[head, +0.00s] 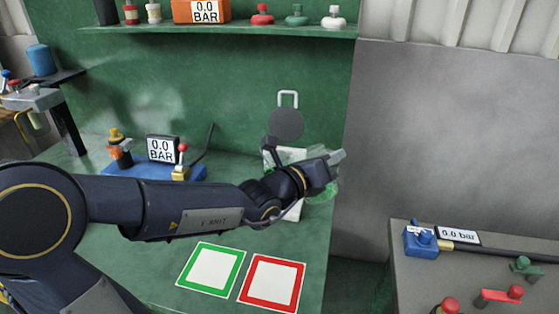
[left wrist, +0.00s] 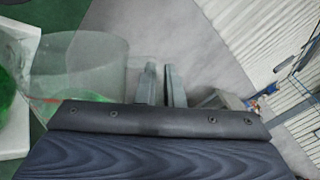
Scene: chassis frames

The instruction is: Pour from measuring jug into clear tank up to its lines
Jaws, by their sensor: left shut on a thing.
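My left gripper (head: 338,157) reaches in from the left over the green bench. In the left wrist view its fingers (left wrist: 163,85) are close together, right beside a clear, round-walled vessel that I take as the measuring jug (left wrist: 85,62). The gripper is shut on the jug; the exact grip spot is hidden. Green liquid shows through clear walls at the left edge, with a red line near it; this seems to be the clear tank (left wrist: 8,75), overlapped by the jug. In the head view clear green-tinted walls (head: 326,188) show behind and below the gripper, mostly hidden. My right gripper is out of view.
A green-framed square (head: 212,270) and a red-framed square (head: 272,283) lie flat on the bench's front. A blue-based gauge rig (head: 150,168) stands to the left. A shelf (head: 230,30) runs above. A grey bench (head: 400,262) with valves is at right, beyond a gap.

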